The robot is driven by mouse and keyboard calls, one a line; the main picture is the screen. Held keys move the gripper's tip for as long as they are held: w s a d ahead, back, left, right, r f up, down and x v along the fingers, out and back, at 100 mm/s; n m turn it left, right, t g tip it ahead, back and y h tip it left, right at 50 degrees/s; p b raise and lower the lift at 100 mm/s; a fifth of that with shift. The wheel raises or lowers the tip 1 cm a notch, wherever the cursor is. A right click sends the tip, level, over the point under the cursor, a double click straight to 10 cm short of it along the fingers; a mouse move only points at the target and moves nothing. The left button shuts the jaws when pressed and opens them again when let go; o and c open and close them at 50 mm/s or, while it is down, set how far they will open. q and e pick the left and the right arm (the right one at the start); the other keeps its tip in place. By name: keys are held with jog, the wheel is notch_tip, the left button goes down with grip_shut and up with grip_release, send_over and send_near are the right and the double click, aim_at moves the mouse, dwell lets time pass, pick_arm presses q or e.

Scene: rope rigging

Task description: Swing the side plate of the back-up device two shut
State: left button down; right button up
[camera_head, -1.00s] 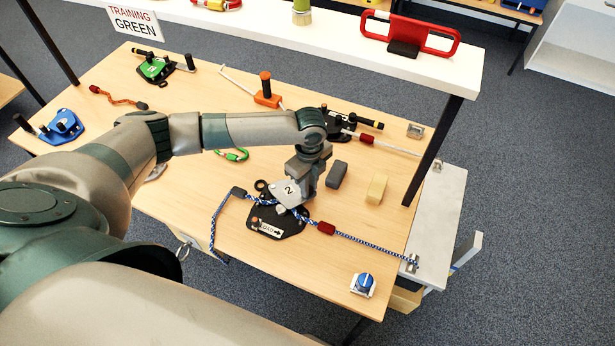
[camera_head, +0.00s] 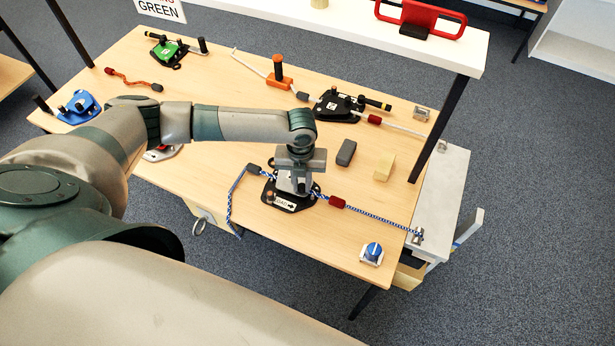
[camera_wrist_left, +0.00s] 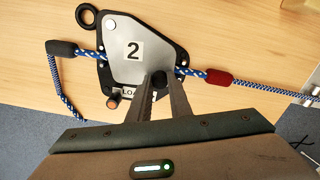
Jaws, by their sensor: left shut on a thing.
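The back-up device two lies flat on the table; its black body (camera_head: 283,203) with the "LOAD" label shows in the head view. In the left wrist view its grey side plate (camera_wrist_left: 123,60), marked 2, covers most of the black body. A black ring (camera_wrist_left: 87,15) sticks out at the top left. A blue-and-white rope (camera_wrist_left: 90,54) runs into the device from the left and out at the right. My left gripper (camera_head: 293,185) is over the device, its fingers (camera_wrist_left: 160,80) shut around a small black knob (camera_wrist_left: 158,79) at the plate's lower right. My right gripper is not in view.
A dark grey block (camera_head: 346,152) and a tan block (camera_head: 384,167) stand to the right. A blue knob on a small base (camera_head: 372,254) is near the front right. Another black device (camera_head: 340,105) lies behind. A white shelf (camera_head: 340,25) spans the back.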

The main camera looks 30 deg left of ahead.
pick_arm(q)
jog(key=shift+s+a+m, duration=0.2)
jog(key=shift+s+m, duration=0.05)
jog(key=shift+m, duration=0.15)
jog(key=shift+s, duration=0.1)
jog(key=shift+a, duration=0.1)
jog(key=c, duration=1.6)
grip_release()
jog(key=shift+r, duration=0.1)
jog(key=shift+r, duration=0.55)
notch_tip(320, 180, up, 16)
jog(key=b, duration=0.3)
jog(key=shift+s+r+b, duration=0.1)
jog(key=shift+b, duration=0.3)
